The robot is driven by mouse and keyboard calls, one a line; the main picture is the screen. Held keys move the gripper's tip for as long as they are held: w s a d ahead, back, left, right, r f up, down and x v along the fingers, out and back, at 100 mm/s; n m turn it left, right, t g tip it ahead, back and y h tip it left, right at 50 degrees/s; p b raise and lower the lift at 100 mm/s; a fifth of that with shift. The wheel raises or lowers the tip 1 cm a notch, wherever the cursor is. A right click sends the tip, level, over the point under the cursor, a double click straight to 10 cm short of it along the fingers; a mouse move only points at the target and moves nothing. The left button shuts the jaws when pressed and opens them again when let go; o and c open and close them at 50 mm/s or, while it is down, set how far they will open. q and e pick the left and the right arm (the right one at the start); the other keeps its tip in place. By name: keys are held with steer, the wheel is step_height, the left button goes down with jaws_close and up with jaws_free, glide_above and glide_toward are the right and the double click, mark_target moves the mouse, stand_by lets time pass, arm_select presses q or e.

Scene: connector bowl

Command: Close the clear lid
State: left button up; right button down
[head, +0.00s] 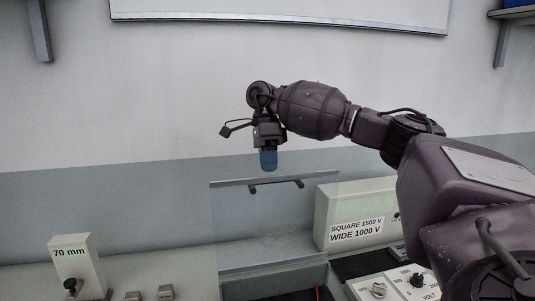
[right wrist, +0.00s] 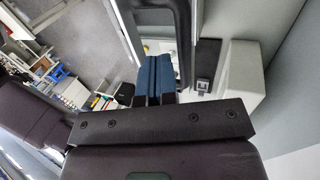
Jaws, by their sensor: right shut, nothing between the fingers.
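The clear lid (head: 270,225) stands raised, roughly upright, in the head view, with the wall showing through it. A dark bar handle (head: 276,186) runs along its upper edge. My right gripper (head: 268,167) points down with its blue fingers shut and empty. In the picture it is just above the left part of the handle; I cannot tell whether it is in front of or behind the lid. The blue fingers also show together in the right wrist view (right wrist: 155,80), beside a dark curved bar. My left gripper is not in view.
A white box labelled "SQUARE 1500 V, WIDE 1000 V" (head: 357,217) stands right of the lid. A block marked "70 mm" (head: 76,266) stands at the left. A panel with knobs (head: 405,284) is at lower right, below my arm.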

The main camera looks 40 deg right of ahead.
mark_target(272, 202)
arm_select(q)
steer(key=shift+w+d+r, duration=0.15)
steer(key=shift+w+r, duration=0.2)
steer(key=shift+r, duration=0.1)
arm_select(e)
steer(key=shift+x, duration=2.15)
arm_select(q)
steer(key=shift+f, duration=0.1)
arm_select(e)
steer(key=shift+s, duration=0.1)
